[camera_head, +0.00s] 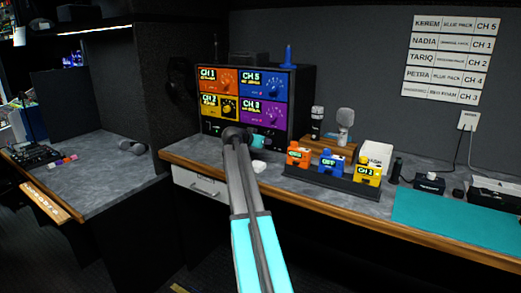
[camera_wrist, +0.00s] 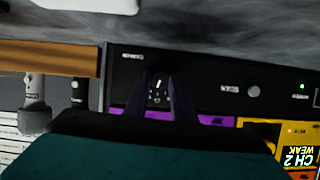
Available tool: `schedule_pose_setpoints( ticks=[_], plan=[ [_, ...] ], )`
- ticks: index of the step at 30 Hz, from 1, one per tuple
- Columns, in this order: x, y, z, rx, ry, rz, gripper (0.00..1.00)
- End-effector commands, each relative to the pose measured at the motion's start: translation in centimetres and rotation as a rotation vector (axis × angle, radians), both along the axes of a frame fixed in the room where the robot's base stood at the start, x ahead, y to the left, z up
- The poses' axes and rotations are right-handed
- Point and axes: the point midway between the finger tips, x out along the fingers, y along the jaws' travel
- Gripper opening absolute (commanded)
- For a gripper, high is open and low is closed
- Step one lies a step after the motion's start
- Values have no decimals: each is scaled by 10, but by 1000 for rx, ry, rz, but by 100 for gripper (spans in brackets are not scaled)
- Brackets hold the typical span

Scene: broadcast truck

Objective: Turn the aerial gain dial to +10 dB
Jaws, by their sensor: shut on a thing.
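The receiver rack (camera_head: 309,85) stands on the desk, with coloured panels for CH 1, CH 5, CH 2 and CH 3. Its dark lower strip shows upside down in the wrist view (camera_wrist: 205,72). A small dark dial (camera_wrist: 158,88) with white marks sits on that strip, below the purple panel. My gripper (camera_wrist: 158,95) has its two dark fingers shut on this dial from either side. The dial's label and setting are too small to read. In the head view my gripper (camera_head: 258,141) is at the rack's lower right, and the arm hides part of the strip.
A silver knob (camera_wrist: 253,91) and a green light (camera_wrist: 302,86) are elsewhere on the strip. The CH 2 panel (camera_wrist: 297,160) reads WEAK. Two microphones (camera_head: 345,123) and a rack of coloured packs (camera_head: 331,170) stand to the right. A white object (camera_head: 259,166) lies below my gripper.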

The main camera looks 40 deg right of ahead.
Motion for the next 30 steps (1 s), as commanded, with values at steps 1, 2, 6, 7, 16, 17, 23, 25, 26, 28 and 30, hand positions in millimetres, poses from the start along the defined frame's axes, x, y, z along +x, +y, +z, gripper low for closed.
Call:
schedule_pose_setpoints(
  ticks=[1, 2, 6, 7, 16, 17, 23, 25, 26, 28, 30],
  plan=[
    [-7, -6, -2, -1, -27, -10, 1],
    [-7, -6, -1, 4, -46, -10, 1],
    [-8, -6, -1, 24, -128, -11, 1],
    [-9, -6, -1, 28, -144, -11, 1],
    [-9, -6, 1, 56, -253, -11, 1],
    [-9, -6, 1, 57, -258, -11, 1],
    [-9, -6, 1, 64, -276, -11, 1],
    [-9, -6, 1, 64, -277, -12, 1],
    [-9, -6, 1, 64, -277, -12, 1],
    [-9, -6, 1, 64, -277, -12, 1],
    [-9, -6, 1, 64, -276, -11, 1]
  ],
)
